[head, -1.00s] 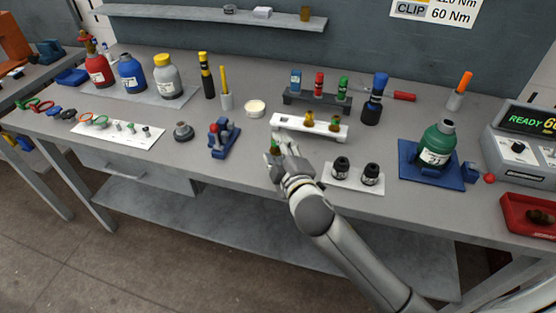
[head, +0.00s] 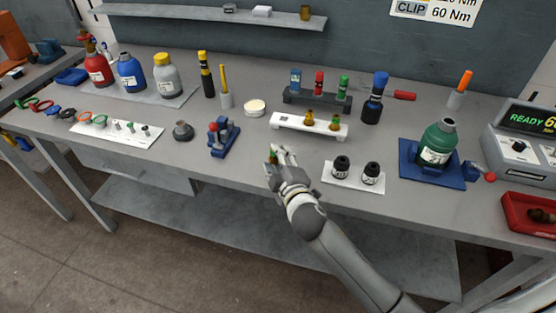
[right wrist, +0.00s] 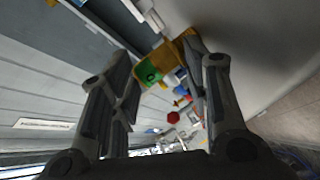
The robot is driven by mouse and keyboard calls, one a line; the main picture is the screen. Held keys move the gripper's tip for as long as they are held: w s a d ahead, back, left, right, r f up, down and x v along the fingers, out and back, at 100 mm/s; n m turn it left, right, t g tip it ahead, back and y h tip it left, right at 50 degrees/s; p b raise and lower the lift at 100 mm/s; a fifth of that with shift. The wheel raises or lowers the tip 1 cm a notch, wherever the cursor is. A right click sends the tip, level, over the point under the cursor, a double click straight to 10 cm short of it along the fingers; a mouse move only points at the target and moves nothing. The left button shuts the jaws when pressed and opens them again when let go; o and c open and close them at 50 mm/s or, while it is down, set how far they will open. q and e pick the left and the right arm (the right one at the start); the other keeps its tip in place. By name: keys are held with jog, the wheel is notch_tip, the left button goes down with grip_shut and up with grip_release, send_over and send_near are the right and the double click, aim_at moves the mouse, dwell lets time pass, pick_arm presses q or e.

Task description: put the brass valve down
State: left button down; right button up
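My right gripper (head: 278,154) is over the front part of the bench, left of the white pad with two black-capped bottles. It is shut on a brass valve with a green part (right wrist: 166,62), which sits between the fingertips in the right wrist view. In the head view only a small bit of this valve (head: 273,158) shows beside the fingers; whether it touches the bench I cannot tell. A white rack (head: 284,122) behind the gripper holds two more brass pieces, one yellow-topped (head: 309,117) and one with green (head: 335,122). My left gripper is out of view.
The white pad (head: 342,183) with black-capped bottles is close on the right. A blue clamp device (head: 223,138) stands to the left. A green bottle (head: 437,145) sits on a blue base further right. Bare bench lies between the clamp and the gripper.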

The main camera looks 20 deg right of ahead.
jog(key=shift+o, duration=0.2)
jog(key=shift+r, duration=0.25)
jog(key=s+r+b, duration=0.1)
jog(key=s+r, duration=0.1)
jog(key=s, duration=0.9)
jog(key=shift+s, duration=0.4)
jog(key=shift+a, duration=0.1)
